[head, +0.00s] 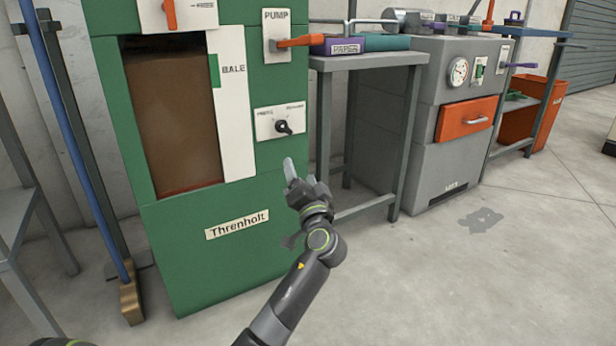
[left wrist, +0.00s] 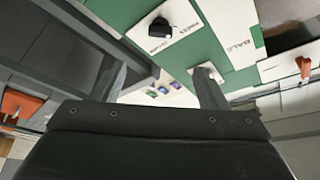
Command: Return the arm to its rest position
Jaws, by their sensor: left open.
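My left arm (head: 292,290) reaches up from the bottom middle of the head view. My left gripper (head: 300,176) is in front of the lower right part of the green Threnholt machine (head: 255,270), below its black selector knob (head: 284,127). The gripper is open and nothing shows between its fingers. In the left wrist view the two grey fingers of my left gripper (left wrist: 168,80) stand well apart. The knob (left wrist: 160,27) on its white plate shows beyond them, apart from the fingers. My right gripper is not in view.
A grey table (head: 368,62) with a purple box (head: 340,45) stands right of the green machine. Farther right is a grey cabinet (head: 430,165) with an orange drawer (head: 466,118). A blue pole (head: 65,130) stands at left. The floor at lower right is clear.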

